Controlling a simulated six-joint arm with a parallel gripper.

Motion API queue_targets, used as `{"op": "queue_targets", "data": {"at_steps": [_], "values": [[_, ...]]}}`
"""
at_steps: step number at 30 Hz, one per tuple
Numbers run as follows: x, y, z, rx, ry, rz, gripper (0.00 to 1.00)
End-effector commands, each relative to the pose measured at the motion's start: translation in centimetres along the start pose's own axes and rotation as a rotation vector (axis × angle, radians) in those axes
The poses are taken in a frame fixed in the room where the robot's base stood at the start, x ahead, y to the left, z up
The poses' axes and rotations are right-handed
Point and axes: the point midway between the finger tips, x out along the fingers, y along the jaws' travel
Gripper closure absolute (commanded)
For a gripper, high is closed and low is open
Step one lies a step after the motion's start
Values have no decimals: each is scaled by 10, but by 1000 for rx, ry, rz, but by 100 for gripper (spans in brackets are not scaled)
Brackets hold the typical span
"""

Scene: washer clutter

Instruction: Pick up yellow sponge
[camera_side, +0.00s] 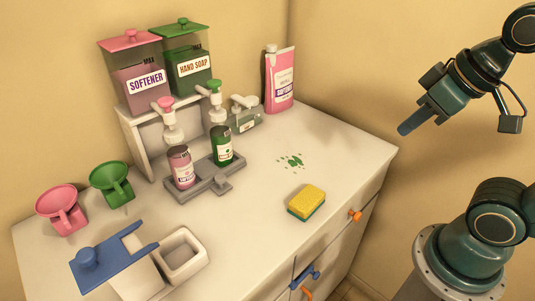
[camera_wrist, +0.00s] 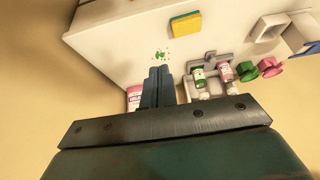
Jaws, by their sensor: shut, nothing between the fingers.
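The yellow sponge (camera_side: 307,200) has a green underside and lies flat on the white counter (camera_side: 345,160), near its front edge. It also shows at the top of the wrist view (camera_wrist: 186,23). My gripper (camera_side: 404,129) is up in the air to the right of the counter, well apart from the sponge. In the wrist view its two dark fingers (camera_wrist: 157,72) are together with nothing between them. Nothing hides the sponge in either view.
Green spots (camera_side: 290,161) mark the counter behind the sponge. Pump bottles (camera_side: 181,167) stand in a grey holder (camera_side: 205,183) to the left. A pink refill pack (camera_side: 280,80) stands at the back. Drawer handles (camera_side: 355,215) stick out in front. The counter around the sponge is clear.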

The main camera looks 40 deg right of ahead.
Motion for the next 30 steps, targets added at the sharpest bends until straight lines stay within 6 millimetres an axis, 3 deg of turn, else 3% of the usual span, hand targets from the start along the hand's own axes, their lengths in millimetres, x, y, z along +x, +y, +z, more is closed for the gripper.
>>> {"op": "queue_targets", "data": {"at_steps": [2, 13, 24, 30], "values": [[0, 0, 0, 0, 0, 0, 98], [0, 0, 0, 0, 0, 0, 27], [1, 0, -1, -14, -5, -2, 27], [8, -4, -10, -120, -43, -20, 27]]}}
